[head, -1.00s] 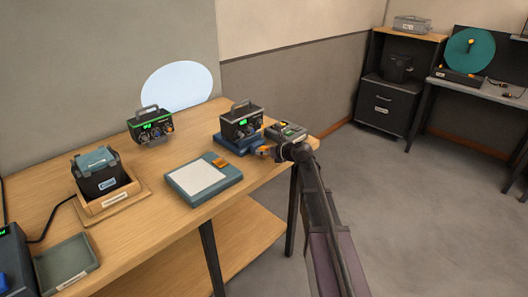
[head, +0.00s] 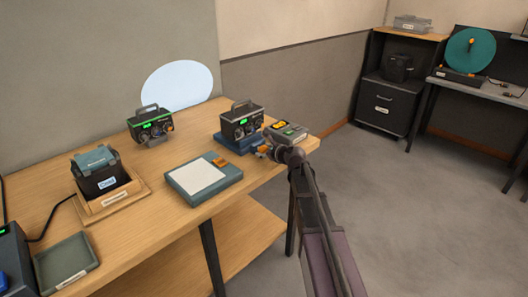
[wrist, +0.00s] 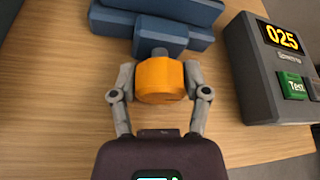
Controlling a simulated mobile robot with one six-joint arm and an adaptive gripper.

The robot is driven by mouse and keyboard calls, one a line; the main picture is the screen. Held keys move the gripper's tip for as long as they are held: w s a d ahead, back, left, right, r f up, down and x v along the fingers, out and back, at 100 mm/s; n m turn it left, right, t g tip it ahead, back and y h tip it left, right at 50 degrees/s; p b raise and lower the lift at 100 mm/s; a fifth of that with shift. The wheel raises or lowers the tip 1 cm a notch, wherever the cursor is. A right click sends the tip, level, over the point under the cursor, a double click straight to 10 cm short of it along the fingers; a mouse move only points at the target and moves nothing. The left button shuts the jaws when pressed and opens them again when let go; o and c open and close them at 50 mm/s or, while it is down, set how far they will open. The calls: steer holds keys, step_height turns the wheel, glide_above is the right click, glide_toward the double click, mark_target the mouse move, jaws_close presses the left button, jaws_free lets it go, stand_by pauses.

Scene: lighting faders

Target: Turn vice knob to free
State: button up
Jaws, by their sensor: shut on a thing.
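The vice knob (wrist: 158,84) is orange and faceted, on a short grey shaft at the front of the blue vice (wrist: 165,38). My gripper (wrist: 160,76) is shut on the knob, one finger on each side. In the head view the knob (head: 262,150) is a small orange patch, partly hidden by my gripper. The blue vice (head: 229,144) stands near the right end of the wooden bench under a black handled unit (head: 241,121) with a green display. I cannot tell from the picture whether the vice jaws are tight or loose.
A grey tester (wrist: 262,75) with a yellow "025" readout and green Test button stands close right of the knob. A blue-grey pad (head: 203,179) lies left of the vice. Another handled unit (head: 150,125) and a battery in a wooden tray (head: 132,204) stand farther left.

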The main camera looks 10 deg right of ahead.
stand_by(0.3)
steer(key=o, duration=1.1)
steer(key=shift+o, duration=0.2)
